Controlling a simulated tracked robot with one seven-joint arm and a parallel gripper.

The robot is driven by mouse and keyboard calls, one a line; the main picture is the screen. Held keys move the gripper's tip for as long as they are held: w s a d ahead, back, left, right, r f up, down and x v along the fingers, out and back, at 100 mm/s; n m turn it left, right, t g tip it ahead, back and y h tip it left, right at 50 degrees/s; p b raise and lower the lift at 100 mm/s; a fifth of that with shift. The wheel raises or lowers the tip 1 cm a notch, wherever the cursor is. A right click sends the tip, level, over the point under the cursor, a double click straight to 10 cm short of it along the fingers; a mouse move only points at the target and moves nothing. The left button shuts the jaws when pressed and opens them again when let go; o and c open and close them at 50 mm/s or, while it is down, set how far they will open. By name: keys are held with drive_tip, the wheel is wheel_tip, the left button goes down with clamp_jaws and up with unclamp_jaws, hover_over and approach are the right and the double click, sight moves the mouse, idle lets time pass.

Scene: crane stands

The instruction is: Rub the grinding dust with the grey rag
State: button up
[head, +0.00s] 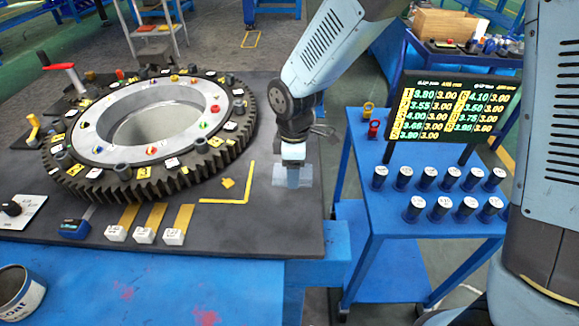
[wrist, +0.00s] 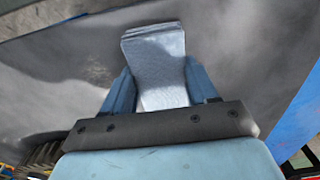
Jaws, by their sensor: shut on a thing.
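My gripper (head: 293,160) points down over the dark grey table top (head: 262,238), right of the big gear ring. In the wrist view its two blue fingers (wrist: 160,88) are shut on the grey rag (wrist: 156,50), a folded pale cloth standing up between them. In the head view the rag (head: 292,178) shows as a pale patch under the gripper, at or close to the table top. A darker, mottled smear (wrist: 92,66) lies on the surface left of the rag in the wrist view; it may be the grinding dust. The rag hides part of the surface.
The gear ring (head: 66,176) fills the table's left and middle. A yellow corner mark (head: 249,182) and white labelled blocks (head: 144,235) lie nearby. A blue trolley (head: 375,262) with several black cylinders and a display screen (head: 445,108) stands right, across a gap.

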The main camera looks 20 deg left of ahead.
sight(306, 170)
drive_tip(key=shift+w+d+r, duration=0.15)
drive_tip(key=shift+w+d, duration=0.05)
drive_tip(key=shift+d, duration=0.6)
drive_tip(key=shift+w+d+f, duration=0.15)
drive_tip(key=shift+d+f, duration=0.05)
drive_tip(key=shift+d, duration=0.25)
drive_tip(key=shift+w+d+r, duration=0.15)
drive_tip(key=shift+d+r, duration=0.05)
drive_tip(key=shift+r, duration=3.85)
